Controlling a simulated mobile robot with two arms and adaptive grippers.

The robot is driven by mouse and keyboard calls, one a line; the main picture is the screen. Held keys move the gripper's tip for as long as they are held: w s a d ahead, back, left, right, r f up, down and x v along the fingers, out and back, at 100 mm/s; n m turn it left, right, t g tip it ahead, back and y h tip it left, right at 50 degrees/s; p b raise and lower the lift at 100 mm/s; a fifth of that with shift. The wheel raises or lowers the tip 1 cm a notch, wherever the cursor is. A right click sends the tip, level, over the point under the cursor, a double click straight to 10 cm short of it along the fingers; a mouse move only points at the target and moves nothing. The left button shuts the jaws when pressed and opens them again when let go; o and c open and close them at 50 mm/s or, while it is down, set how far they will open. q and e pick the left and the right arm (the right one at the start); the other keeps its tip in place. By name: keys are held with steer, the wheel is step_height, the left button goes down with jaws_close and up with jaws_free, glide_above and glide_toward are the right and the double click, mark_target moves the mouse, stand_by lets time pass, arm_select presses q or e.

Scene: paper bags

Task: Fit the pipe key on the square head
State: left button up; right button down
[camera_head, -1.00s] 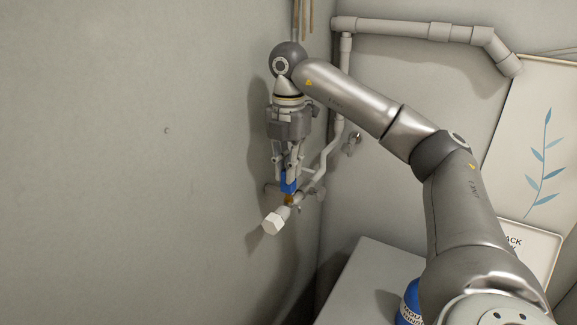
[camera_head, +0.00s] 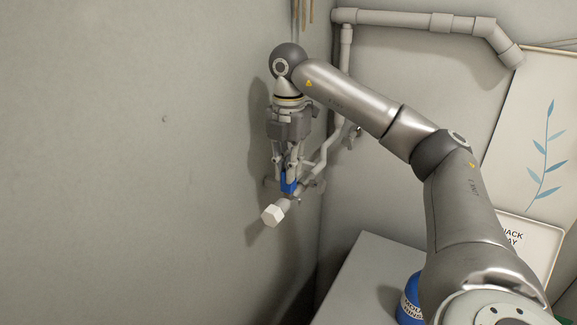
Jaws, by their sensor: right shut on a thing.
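My right gripper (camera_head: 289,170) points down by the left wall and is shut on the blue pipe key (camera_head: 289,183). The key stands about upright, its lower end right at a light pipe fitting (camera_head: 283,204) that ends in a white, many-sided cap (camera_head: 273,215). The square head is hidden from view behind or under the key. I cannot tell whether the key sits fully around the head. My left gripper is not in view.
Grey pipes (camera_head: 400,25) run along the back wall, with a small valve (camera_head: 353,137) behind my right gripper. A grey surface (camera_head: 365,270) holds a blue labelled container (camera_head: 409,301).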

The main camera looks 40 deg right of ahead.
steer(key=shift+f, duration=0.15)
steer(key=c, duration=1.7)
jaws_free()
steer(key=shift+s, duration=0.1)
steer(key=shift+o, duration=1.4)
step_height(320, 180, up, 5)
steer(key=p, duration=0.4)
step_height(320, 180, up, 12)
